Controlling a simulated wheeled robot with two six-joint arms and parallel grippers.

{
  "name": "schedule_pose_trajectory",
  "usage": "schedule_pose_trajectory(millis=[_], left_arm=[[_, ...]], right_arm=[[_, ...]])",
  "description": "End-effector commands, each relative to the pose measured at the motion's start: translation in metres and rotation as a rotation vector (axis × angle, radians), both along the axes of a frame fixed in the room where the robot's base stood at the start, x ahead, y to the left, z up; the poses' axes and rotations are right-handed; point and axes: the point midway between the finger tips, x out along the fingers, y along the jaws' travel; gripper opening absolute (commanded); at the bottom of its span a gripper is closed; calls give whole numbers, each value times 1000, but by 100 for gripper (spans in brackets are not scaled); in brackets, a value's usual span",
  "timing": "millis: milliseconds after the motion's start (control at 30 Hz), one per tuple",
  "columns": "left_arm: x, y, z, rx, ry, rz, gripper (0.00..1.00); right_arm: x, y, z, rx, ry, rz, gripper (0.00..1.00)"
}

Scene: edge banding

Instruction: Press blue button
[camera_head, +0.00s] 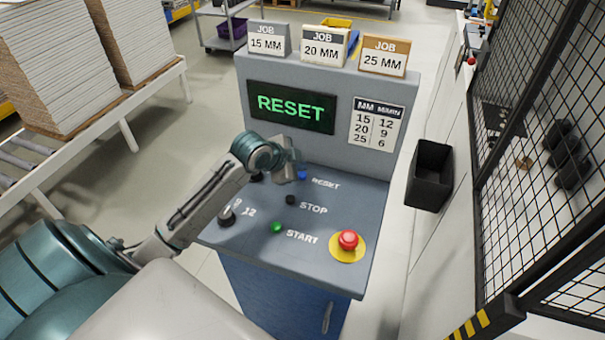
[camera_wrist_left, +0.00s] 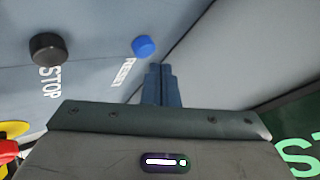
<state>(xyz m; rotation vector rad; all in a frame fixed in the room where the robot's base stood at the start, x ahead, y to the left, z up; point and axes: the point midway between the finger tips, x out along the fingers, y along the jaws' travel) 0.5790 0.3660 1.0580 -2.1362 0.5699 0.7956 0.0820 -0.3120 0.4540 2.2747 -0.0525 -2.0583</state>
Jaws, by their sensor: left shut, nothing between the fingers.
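The blue button (camera_head: 302,175) sits on the sloped grey-blue panel (camera_head: 345,200) beside the word RESET. It also shows in the left wrist view (camera_wrist_left: 144,46), just beyond and a little left of my fingertips. My left gripper (camera_head: 297,172) is shut and empty, close to the blue button in the head view. In the left wrist view its dark fingers (camera_wrist_left: 162,84) are together, with a gap in the picture between them and the button. Whether the tips touch the panel I cannot tell. The display (camera_head: 291,107) reads RESET in green. My right gripper is not in view.
The black STOP button (camera_head: 290,200), green START button (camera_head: 277,227), red emergency button (camera_head: 348,240) and a dark selector knob (camera_head: 226,217) share the panel. A black bin (camera_head: 430,175) hangs at the right. Job cards (camera_head: 324,46) stand on top of the console.

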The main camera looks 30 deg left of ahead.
Motion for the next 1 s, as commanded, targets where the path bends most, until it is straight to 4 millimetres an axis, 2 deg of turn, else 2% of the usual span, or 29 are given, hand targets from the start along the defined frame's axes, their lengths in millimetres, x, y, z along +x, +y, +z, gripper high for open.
schedule_pose_trajectory(millis=[1000], left_arm=[[0,0,-8,0,0,0,0]], right_arm=[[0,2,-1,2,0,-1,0]])
